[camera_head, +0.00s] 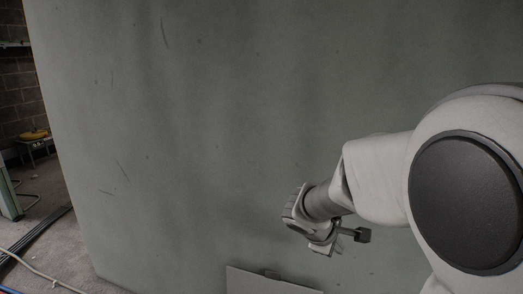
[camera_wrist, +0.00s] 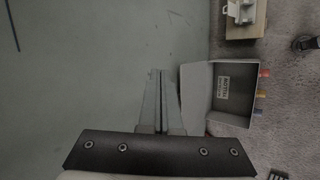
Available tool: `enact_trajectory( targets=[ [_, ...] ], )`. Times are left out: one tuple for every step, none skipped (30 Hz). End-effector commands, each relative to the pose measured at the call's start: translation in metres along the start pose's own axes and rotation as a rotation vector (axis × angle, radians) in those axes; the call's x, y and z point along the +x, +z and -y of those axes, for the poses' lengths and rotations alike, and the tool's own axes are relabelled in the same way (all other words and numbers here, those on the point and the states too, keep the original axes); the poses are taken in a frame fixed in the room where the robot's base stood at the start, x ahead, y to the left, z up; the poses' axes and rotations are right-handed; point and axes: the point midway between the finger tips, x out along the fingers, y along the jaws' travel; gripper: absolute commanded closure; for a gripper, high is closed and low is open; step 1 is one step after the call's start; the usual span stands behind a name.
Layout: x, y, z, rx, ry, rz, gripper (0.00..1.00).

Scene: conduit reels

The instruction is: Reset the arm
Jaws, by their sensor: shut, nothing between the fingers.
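My arm reaches in from the right in the head view, bent, with its end in front of a large green-grey wall (camera_head: 200,120). The fingers are hard to make out there. In the wrist view my gripper (camera_wrist: 162,78) shows its two fingers together, shut, with nothing held. The fingers point along the wall, and a grey open box (camera_wrist: 233,88) with a label lies just right of them. I cannot tell whether they touch it.
Coloured knobs stick out of the box's right side. A light brown block (camera_wrist: 246,30) with a grey part sits above it, on grey carpet (camera_wrist: 288,90). In the head view a grey panel (camera_head: 250,282) stands low by the wall. Cables (camera_head: 45,275) lie on the floor at left.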

Motion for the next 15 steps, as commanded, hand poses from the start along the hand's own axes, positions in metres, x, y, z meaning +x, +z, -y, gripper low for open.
enact_trajectory(
  targets=[
    [-0.013,0.016,0.0,0.082,-0.021,-0.007,1.0],
    [-0.02,0.024,0.002,0.127,-0.036,-0.009,1.0],
    [-0.029,0.033,0.005,0.186,-0.057,-0.013,1.0],
    [-0.036,0.04,0.008,0.23,-0.072,-0.017,1.0],
    [-0.043,0.047,0.011,0.273,-0.088,-0.021,1.0],
    [-0.052,0.056,0.015,0.33,-0.109,-0.027,1.0],
    [-0.059,0.062,0.019,0.373,-0.125,-0.033,1.0],
    [-0.065,0.068,0.023,0.414,-0.141,-0.039,1.0],
    [-0.074,0.075,0.028,0.469,-0.162,-0.046,1.0],
    [-0.081,0.081,0.033,0.509,-0.179,-0.053,1.0],
    [-0.087,0.085,0.037,0.55,-0.195,-0.06,1.0],
    [-0.096,0.091,0.044,0.602,-0.218,-0.07,1.0],
    [-0.102,0.095,0.048,0.64,-0.234,-0.078,1.0],
    [-0.109,0.099,0.053,0.677,-0.25,-0.087,1.0],
    [-0.117,0.103,0.06,0.726,-0.272,-0.101,1.0]
  ],
)
